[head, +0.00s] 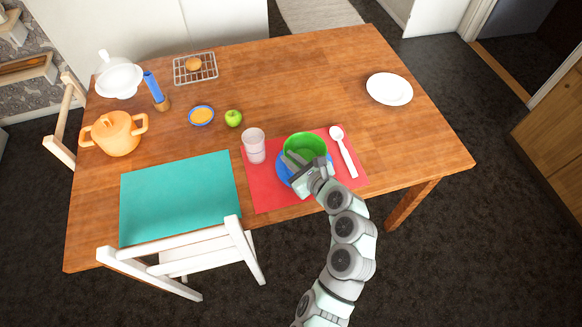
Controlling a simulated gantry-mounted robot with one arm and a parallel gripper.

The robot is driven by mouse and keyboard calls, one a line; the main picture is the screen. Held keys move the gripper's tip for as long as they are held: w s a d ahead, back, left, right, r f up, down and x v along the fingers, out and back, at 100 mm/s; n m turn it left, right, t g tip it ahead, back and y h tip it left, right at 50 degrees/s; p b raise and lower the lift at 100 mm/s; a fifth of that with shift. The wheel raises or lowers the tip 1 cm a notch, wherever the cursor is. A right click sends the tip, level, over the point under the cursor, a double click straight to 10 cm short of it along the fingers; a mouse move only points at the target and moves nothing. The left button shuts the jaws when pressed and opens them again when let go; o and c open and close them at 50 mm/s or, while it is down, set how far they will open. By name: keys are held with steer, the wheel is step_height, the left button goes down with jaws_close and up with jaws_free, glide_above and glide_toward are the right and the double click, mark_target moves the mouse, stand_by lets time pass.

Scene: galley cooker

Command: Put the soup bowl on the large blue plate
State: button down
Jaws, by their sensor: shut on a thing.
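A green soup bowl (306,146) is upright at the large blue plate (284,174). It overlaps the plate's far right part in the head view; whether it touches the plate or is held just above it, I cannot tell. My gripper (298,163) is at the bowl's near left rim and is shut on it. The fingertips are partly hidden against the bowl. The plate lies on a red placemat (262,194), and my gripper and the bowl cover much of it.
A pinkish cup (254,145) stands left of the bowl, and a white spoon (344,152) lies to its right. A green apple (233,118), an orange pot (114,133) and a white plate (389,89) are farther off. A white chair (190,258) stands at the near edge.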

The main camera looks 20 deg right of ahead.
step_height(320, 180, down, 4)
steer(key=shift+s+b, duration=0.1)
steer(key=shift+b, duration=0.45)
steer(key=shift+r, duration=0.1)
steer(key=c, duration=1.5)
jaws_free()
steer(key=shift+o, duration=0.2)
steer(key=p+v, duration=0.3)
steer(key=v, duration=0.9)
